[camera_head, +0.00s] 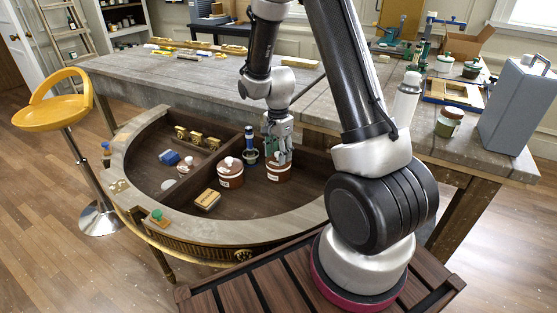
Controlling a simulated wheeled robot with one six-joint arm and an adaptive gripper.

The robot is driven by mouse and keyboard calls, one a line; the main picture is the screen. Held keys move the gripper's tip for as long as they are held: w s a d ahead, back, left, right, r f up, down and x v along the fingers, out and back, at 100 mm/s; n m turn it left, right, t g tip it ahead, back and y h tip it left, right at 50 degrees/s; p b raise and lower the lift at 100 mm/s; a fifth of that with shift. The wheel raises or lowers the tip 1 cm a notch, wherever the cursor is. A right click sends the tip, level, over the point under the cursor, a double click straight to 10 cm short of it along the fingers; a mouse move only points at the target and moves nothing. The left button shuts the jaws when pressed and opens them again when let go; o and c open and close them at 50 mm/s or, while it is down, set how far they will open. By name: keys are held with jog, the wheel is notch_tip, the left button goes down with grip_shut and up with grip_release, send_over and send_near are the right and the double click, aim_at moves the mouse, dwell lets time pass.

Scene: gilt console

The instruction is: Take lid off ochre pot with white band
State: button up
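Two reddish-brown pots stand side by side in the dark sunken top of the half-round gilt console. The left pot (230,178) has a white label or band and a lid with a pale knob. The right pot (279,173) also shows a white patch on its front. Neither looks clearly ochre at this size. My gripper (283,156) points down directly over the right pot, with its fingers at the level of the pot's top. The fingers hide the knob and much of the lid. I cannot tell whether they touch it or are closed.
The console's pale rim (135,151) and inner dividers surround the pots. A dark green-and-blue item (249,146) stands just left of my gripper. A tan box (207,199), a blue item (169,157) and gilt pieces (196,138) lie further left. Grey worktables stand behind.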

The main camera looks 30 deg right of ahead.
jog(key=c, duration=0.9)
